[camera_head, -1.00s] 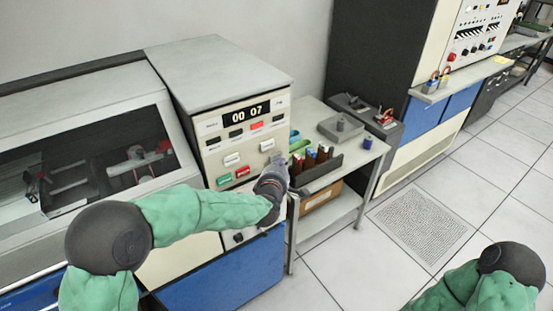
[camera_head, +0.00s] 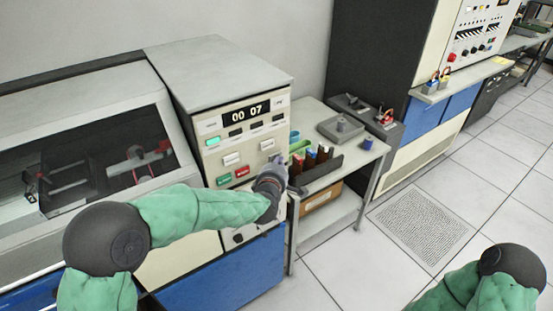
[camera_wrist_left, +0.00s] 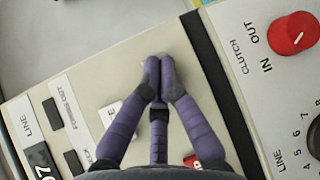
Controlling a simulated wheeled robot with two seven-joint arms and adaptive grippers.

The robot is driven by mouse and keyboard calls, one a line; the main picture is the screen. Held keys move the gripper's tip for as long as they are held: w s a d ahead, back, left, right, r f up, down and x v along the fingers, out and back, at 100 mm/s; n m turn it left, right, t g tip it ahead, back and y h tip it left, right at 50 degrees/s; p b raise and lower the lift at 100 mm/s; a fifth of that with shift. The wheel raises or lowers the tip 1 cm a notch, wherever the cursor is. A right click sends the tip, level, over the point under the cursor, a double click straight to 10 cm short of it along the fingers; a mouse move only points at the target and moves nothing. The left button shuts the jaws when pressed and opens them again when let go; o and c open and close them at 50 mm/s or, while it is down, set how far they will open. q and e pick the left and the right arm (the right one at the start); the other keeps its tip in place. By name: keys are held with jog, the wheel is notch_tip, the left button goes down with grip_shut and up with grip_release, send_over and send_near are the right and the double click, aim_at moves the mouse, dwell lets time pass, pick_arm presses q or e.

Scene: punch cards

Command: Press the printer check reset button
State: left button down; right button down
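The printer's control panel (camera_head: 212,168) has a display (camera_head: 246,115) reading 00 07, a row of indicators, two white buttons, one at the left (camera_head: 232,158) and one at the upper right (camera_head: 267,144), a green button (camera_head: 224,181) and a red button (camera_head: 242,171). Their labels are too small to read, so I cannot tell which is check reset. The left indicator (camera_head: 213,143) glows green. My left gripper (camera_head: 279,160) is at the panel's right edge, just below the upper-right white button. In the wrist view its purple fingertips (camera_wrist_left: 158,66) meet, empty, over the panel face. My right gripper is out of view.
A small table (camera_head: 366,152) with a card rack (camera_head: 316,170) and a grey tray (camera_head: 341,129) stands right beside the panel. A red clutch knob (camera_wrist_left: 293,33) shows in the wrist view. Open tiled floor (camera_head: 340,250) lies at the right.

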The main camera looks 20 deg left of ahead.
pick_arm(q)
jog(key=shift+s+d, duration=0.5)
jog(key=shift+d, duration=0.1)
jog(key=s+d, duration=0.1)
jog(key=d, duration=0.1)
jog(key=s+d+p, duration=0.1)
jog(key=s+d, duration=0.1)
dwell(0.7)
jog(key=shift+f, duration=0.1)
dwell(0.5)
